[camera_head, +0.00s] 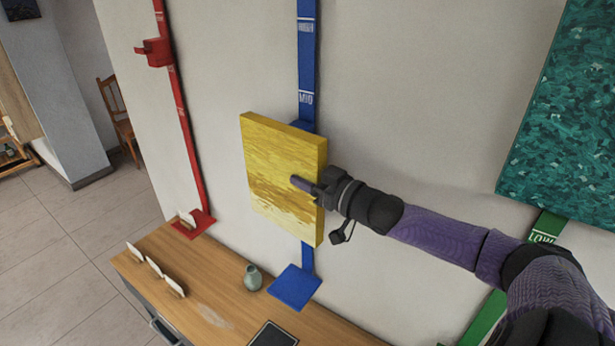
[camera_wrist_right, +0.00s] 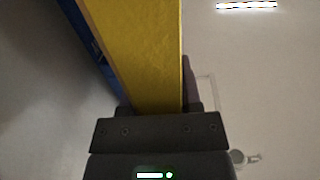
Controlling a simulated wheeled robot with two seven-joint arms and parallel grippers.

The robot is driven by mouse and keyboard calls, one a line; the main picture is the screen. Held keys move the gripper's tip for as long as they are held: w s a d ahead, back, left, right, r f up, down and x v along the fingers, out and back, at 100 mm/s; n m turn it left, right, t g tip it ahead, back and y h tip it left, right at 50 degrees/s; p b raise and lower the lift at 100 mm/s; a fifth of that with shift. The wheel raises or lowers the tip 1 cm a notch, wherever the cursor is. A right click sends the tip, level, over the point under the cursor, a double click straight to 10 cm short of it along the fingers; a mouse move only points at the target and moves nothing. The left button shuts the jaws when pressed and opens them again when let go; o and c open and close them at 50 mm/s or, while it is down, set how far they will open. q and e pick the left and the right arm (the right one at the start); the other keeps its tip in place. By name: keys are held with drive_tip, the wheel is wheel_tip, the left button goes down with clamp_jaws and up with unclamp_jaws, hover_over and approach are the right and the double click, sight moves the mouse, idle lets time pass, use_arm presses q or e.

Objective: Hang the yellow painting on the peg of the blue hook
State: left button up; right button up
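The yellow painting (camera_head: 275,170) is upright in front of the blue hook's strip (camera_head: 307,60), near its MID label. My right gripper (camera_head: 312,188) is shut on the painting's right edge, with one finger across the painted face. In the right wrist view the painting's yellow side (camera_wrist_right: 140,50) stands between the fingers of the gripper (camera_wrist_right: 150,110). A small blue part (camera_head: 301,126) shows just above the painting's top edge; the peg itself is mostly hidden, so I cannot tell whether the painting touches it. My left gripper is not in view.
A wooden table (camera_head: 215,265) below carries a small grey vase (camera_head: 253,277), white items and a dark tablet (camera_head: 273,335). A red hook strip (camera_head: 182,120) is at left. A green painting (camera_head: 565,120) hangs above a green strip (camera_head: 545,228) at right.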

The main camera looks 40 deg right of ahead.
drive_tip(key=o, duration=0.5)
drive_tip(key=shift+o, duration=0.2)
drive_tip(key=s+d+p, duration=0.2)
drive_tip(key=s+p, duration=0.1)
drive_tip(key=s, duration=0.6)
drive_tip(key=shift+s, duration=0.4)
